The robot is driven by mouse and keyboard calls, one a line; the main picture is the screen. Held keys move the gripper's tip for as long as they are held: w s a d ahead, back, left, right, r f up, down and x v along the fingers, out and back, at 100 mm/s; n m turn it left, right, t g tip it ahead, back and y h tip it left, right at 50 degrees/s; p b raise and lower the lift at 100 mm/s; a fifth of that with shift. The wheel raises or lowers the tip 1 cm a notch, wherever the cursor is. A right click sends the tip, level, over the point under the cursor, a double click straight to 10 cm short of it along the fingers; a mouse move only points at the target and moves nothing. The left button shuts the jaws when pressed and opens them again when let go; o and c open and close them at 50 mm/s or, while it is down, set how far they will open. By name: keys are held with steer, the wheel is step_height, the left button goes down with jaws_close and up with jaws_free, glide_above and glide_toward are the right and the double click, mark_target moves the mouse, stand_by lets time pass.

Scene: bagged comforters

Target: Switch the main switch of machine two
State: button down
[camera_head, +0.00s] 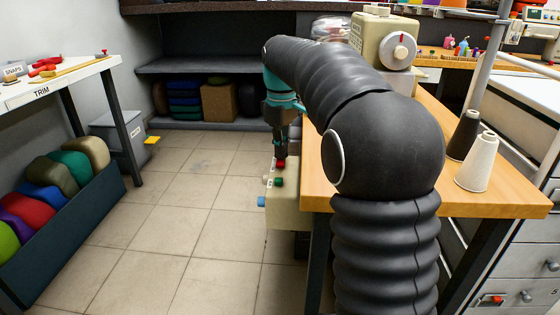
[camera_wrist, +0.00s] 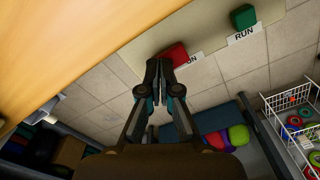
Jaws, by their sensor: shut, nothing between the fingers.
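A beige control box (camera_head: 283,208) hangs at the left edge of a wooden sewing table (camera_head: 480,200). It carries a red switch (camera_head: 281,162) and a green one (camera_head: 278,181). In the wrist view the red switch (camera_wrist: 174,54) has a label ending in "ON", partly covered by my fingers. The green switch (camera_wrist: 243,17) sits to its right beside a "RUN" label (camera_wrist: 243,34). My gripper (camera_wrist: 159,68) is shut and empty, its tips overlapping the red switch's left side in view; I cannot tell whether they touch. In the head view my gripper (camera_head: 280,152) points down just above the red switch.
A beige sewing machine (camera_head: 383,38) and thread cones (camera_head: 476,162) stand on the table. A bin of coloured rolls (camera_head: 75,235) and a TRIM bench (camera_head: 60,85) are at the left. Open tiled floor (camera_head: 185,215) lies between. A dark shelf (camera_head: 210,65) is behind.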

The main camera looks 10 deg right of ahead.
steer(key=shift+f, duration=0.2)
steer(key=shift+r, duration=0.1)
step_height(320, 180, up, 5)
steer(key=p, duration=0.5)
steer(key=shift+r+p, duration=0.35)
steer(key=shift+r, duration=0.6)
